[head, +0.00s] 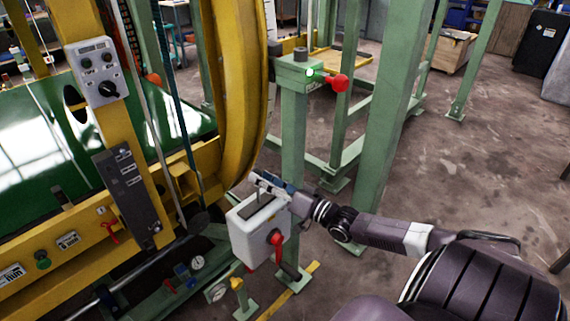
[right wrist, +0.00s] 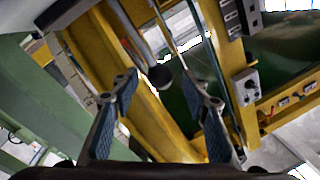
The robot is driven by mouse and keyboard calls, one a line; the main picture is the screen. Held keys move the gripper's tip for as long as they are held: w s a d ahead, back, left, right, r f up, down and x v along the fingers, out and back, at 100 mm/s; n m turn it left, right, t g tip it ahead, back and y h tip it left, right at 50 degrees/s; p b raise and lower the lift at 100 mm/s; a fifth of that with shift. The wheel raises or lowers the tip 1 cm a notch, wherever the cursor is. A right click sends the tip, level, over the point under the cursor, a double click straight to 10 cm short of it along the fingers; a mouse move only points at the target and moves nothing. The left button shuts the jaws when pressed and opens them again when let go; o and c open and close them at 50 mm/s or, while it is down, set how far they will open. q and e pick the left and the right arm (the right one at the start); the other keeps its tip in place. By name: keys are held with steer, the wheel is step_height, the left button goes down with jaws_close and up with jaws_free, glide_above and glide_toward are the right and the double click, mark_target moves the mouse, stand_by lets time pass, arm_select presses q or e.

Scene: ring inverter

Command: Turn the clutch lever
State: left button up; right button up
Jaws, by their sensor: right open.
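I cannot tell for certain which control is the clutch lever. A red ball-ended lever (head: 338,84) sticks out to the right from a green post (head: 292,130). A red-handled lever (head: 277,238) is on the right side of a white box (head: 258,228). My right gripper (head: 262,182) is just above this box, beside the yellow ring. In the right wrist view its two fingers (right wrist: 166,92) are spread with nothing between them. A grey rod with a dark round end (right wrist: 160,76) shows beyond the fingertips. My left gripper is not in view.
The yellow ring frame (head: 243,80) stands close to the gripper. A grey control box (head: 98,70) and a panel with a small red lever (head: 110,231) are at left. A thick green column (head: 385,120) stands behind my right arm. Open concrete floor (head: 480,150) lies at right.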

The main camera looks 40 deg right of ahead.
steer(key=v, duration=0.9)
stand_by(0.4)
